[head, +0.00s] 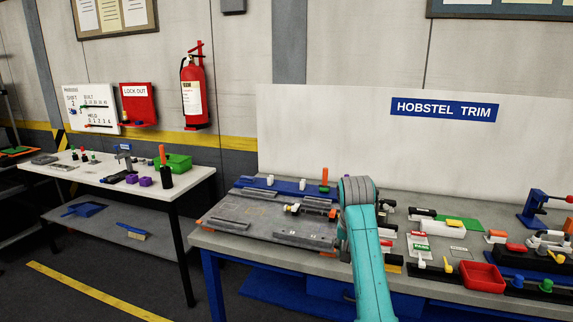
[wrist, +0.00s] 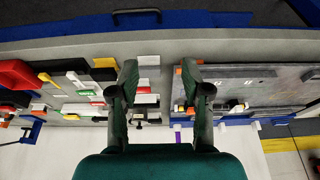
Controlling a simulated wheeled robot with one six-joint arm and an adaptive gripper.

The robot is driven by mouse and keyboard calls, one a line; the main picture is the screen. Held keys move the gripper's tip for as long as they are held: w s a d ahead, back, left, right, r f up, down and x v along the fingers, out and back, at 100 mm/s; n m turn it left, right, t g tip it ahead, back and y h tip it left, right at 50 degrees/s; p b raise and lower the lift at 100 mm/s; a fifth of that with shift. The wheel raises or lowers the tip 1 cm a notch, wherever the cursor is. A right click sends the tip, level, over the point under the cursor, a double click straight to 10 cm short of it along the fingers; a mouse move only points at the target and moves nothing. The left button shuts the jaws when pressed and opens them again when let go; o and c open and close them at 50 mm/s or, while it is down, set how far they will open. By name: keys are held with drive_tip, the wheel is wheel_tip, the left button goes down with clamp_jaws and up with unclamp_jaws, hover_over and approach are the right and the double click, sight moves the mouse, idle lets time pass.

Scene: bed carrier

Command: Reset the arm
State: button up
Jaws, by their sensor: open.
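My gripper (wrist: 160,72) shows in the wrist view with its two dark green fingers spread apart and nothing between them. It is above the grey workbench (wrist: 159,48), and the bench top shows through the gap. In the head view my teal arm rises from the bottom and bends at a grey joint over the front middle of the same workbench (head: 215,240). The gripper itself is hidden behind the arm there.
A grey fixture plate (head: 270,219) lies left of my arm. A red bin (head: 481,276), a blue press (head: 533,209) and several handled tools stand to the right. A white table (head: 105,178) with a green bin (head: 173,162) stands at left; floor shows between.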

drive_tip(key=s+f+n+t, duration=0.1)
drive_tip(key=s+f, duration=0.3)
drive_tip(key=f, duration=0.8)
drive_tip(key=s+f+t, duration=0.2)
drive_tip(key=s+f, duration=0.2)
drive_tip(key=f, duration=0.8)
drive_tip(key=s+d+f+n+t, duration=0.1)
drive_tip(key=s+f, duration=0.4)
drive_tip(key=s, duration=0.3)
drive_tip(key=s+f+t, duration=0.1)
drive_tip(key=s+f, duration=0.5)
drive_tip(key=s, duration=0.3)
drive_tip(key=s+r+n+t+y, duration=0.1)
drive_tip(key=s+r+t, duration=0.2)
drive_tip(key=s, duration=1.9)
drive_tip(key=s+r+t, duration=0.3)
drive_tip(key=s+r, duration=1.3)
drive_tip(key=r, duration=0.1)
drive_tip(key=shift+s+r+n, duration=0.3)
drive_tip(key=shift+s, duration=0.05)
